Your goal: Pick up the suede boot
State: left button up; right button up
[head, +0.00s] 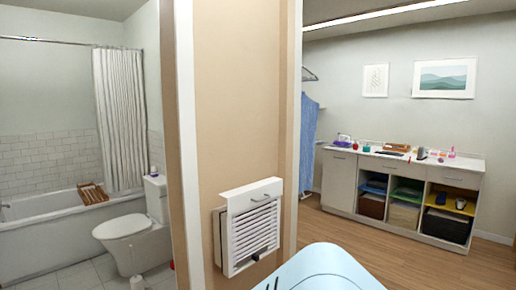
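I cannot make out a suede boot in the head view. A small dark item (441,198) sits in the right open compartment of the white sideboard (340,171), too small to tell what it is. Neither of my grippers shows in the view.
The sideboard stands along the back wall at right, with small items on top and folded cloths and baskets in its compartments. Wooden floor (385,249) lies before it. A beige wall (238,95) with a white louvred unit (258,237) separates it from a bathroom with a toilet (124,228) and bathtub (50,238).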

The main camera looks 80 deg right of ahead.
aim_at(421, 155)
jog(key=z, duration=3.8)
jog(key=i+j+u, duration=0.1)
jog(key=i, duration=0.25)
jog(key=i+j+u, duration=0.15)
jog(key=i, duration=0.2)
jog(key=i+j+z, duration=0.2)
jog(key=i, duration=0.45)
jog(key=i+j+z, duration=0.15)
jog(key=i, duration=0.5)
jog(key=i+z, duration=0.25)
jog(key=i, duration=2.5)
